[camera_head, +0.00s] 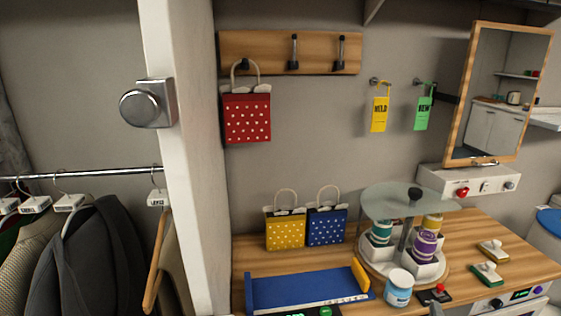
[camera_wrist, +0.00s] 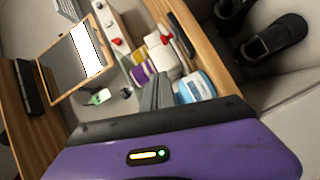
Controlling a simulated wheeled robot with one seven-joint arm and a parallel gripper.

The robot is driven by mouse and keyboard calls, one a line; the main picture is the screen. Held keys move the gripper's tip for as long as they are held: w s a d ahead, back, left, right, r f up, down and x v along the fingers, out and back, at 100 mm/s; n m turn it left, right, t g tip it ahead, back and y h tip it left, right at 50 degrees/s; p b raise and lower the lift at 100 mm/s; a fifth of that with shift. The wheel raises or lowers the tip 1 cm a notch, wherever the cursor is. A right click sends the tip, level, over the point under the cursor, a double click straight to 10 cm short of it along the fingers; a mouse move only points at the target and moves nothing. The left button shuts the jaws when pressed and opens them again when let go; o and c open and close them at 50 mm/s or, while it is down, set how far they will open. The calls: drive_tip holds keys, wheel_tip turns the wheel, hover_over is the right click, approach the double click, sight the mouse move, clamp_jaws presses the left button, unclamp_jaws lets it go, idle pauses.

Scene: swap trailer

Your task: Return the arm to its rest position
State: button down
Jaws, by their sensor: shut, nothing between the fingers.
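My gripper (camera_wrist: 158,90) shows in the wrist view as a purple body with grey fingers pointing up the picture. The fingers are together and hold nothing. Behind the fingertips, the wrist view shows a jar with a blue lid (camera_wrist: 193,88) and the purple jar (camera_wrist: 141,73). In the head view only a small grey tip shows at the bottom edge, right of the white and blue jar (camera_head: 398,288); I cannot tell for sure that it is my gripper. The rest of the arm is hidden.
The wooden counter (camera_head: 500,232) holds a glass-topped carousel (camera_head: 408,202) with jars, a blue tray (camera_head: 305,288), and yellow (camera_head: 285,232) and blue (camera_head: 327,228) bags. A red bag (camera_head: 247,118) hangs from the hook rail. A white post (camera_head: 184,220) stands left, beside hanging clothes.

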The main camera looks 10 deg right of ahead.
drive_tip(key=s+a+r+m+t+y, duration=0.3)
drive_tip(key=s+a+m+y, duration=0.2)
drive_tip(key=s+a, duration=1.1)
drive_tip(key=s+a+r+m+g+y, duration=0.1)
drive_tip(key=s+a, duration=0.2)
drive_tip(key=s, duration=0.5)
drive_tip(key=s+a+r+m+g+y+b, duration=0.1)
drive_tip(key=s+a+r, duration=0.1)
drive_tip(key=s, duration=0.6)
drive_tip(key=s+a+r+m+y, duration=0.1)
drive_tip(key=s+a, duration=0.3)
drive_tip(key=s, duration=0.4)
drive_tip(key=shift+s+r+m+g+y, duration=0.25)
drive_tip(key=shift+r+m+g+y, duration=0.05)
drive_tip(key=shift+r+g+y, duration=0.1)
drive_tip(key=shift+a, duration=0.1)
